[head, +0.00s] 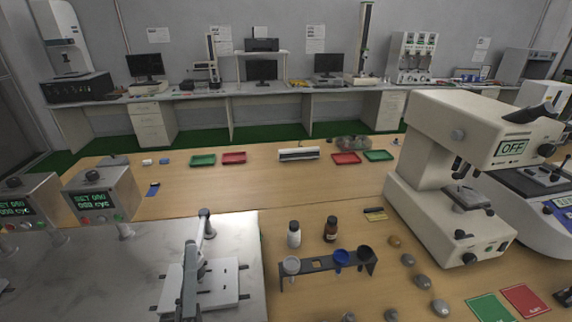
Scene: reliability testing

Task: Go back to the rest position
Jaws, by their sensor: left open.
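My left gripper (6,286) shows only as a small dark piece at the left edge of the head view, low down, over the metal plate. It is open, with nothing seen between its fingers, and apart from the objects on the bench. A dark piece (565,296) at the lower right edge looks like the tip of my right gripper. It is cut off by the frame, so its jaws cannot be made out.
A clamp fixture (228,285) stands on the metal plate (120,285). A dark rack (312,265) holds small cups, with two bottles (294,238) (330,232) behind it. Several stones (408,259) lie right of it. A large white instrument (450,160) fills the right. Red and green trays (346,158) (203,160) lie farther back.

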